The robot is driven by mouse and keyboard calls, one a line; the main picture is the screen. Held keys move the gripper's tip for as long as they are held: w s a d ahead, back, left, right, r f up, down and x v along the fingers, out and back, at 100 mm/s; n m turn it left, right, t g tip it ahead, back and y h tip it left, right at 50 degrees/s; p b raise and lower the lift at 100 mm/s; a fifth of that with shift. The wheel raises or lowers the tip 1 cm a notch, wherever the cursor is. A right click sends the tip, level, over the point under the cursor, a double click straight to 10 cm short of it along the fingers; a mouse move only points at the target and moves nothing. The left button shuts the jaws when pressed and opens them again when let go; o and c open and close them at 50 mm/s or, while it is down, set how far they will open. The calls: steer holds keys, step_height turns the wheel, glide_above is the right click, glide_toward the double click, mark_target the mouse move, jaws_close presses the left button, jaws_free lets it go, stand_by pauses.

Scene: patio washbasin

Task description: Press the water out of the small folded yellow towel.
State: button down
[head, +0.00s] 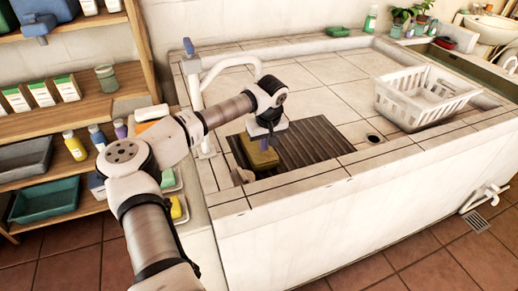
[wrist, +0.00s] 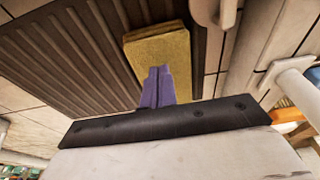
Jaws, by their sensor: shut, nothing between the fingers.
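The small folded yellow towel (head: 258,158) lies on the left end of a dark ribbed board (head: 312,142) set in the basin top. In the wrist view the towel (wrist: 160,47) looks like a flat yellow block on the ribbed board (wrist: 62,55). My gripper (head: 266,142) points down over the towel. Its purple fingers (wrist: 158,78) are together with nothing between them, and they cover part of the towel's near end. I cannot tell whether the fingertips touch the towel. No water shows on it.
A white pipe (head: 200,85) rises at the board's left. A white basket (head: 425,95) stands at the right, near a round drain hole (head: 374,139). Shelves with bottles and bins (head: 45,195) stand at far left. The tiled top (head: 320,70) behind the board is clear.

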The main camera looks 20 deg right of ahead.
steer(key=shift+f+b, duration=0.55)
steer(key=shift+f, duration=0.3)
steer(key=shift+s+f, duration=0.2)
steer(key=shift+f, duration=0.05)
stand_by(2.2)
steer(key=shift+r, duration=0.15)
step_height(320, 180, up, 8)
steer(key=p, duration=0.4)
steer(key=shift+w, duration=0.2)
stand_by(0.3)
